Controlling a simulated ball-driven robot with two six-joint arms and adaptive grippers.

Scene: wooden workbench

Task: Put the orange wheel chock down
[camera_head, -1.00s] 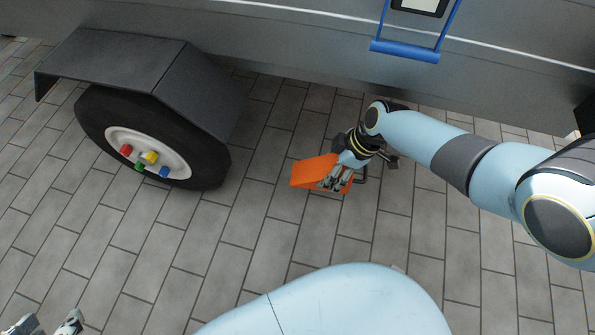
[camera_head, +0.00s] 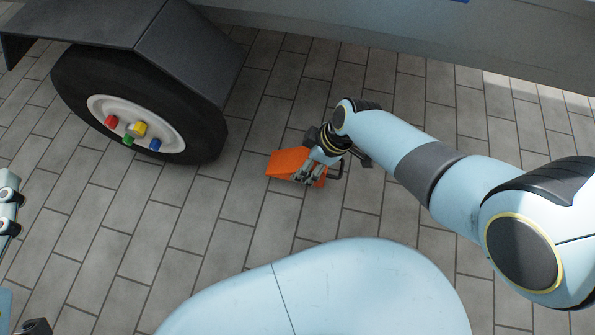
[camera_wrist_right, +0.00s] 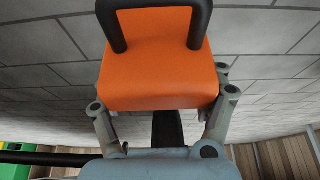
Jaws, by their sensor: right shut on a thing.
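The orange wheel chock (camera_head: 289,164) is a wedge with a dark handle, just right of the trailer wheel (camera_head: 72,88) with a visible gap of floor between them. My right gripper (camera_head: 308,176) is shut on the chock from its right side. The chock fills the middle of the right wrist view (camera_wrist_right: 158,70), its dark handle loop at the top and the grey fingers at its two lower sides. I cannot tell whether it touches the floor. Parts of my left gripper (camera_head: 36,327) show at the lower left edge; its jaw opening is not clear.
The wheel has red, yellow, green and blue nuts and a dark fender (camera_head: 95,22) above it. The grey trailer side (camera_head: 420,40) runs across the top. The grey tiled floor (camera_head: 240,215) is clear around the chock. Something green and yellow (camera_wrist_right: 14,155) shows in the right wrist view.

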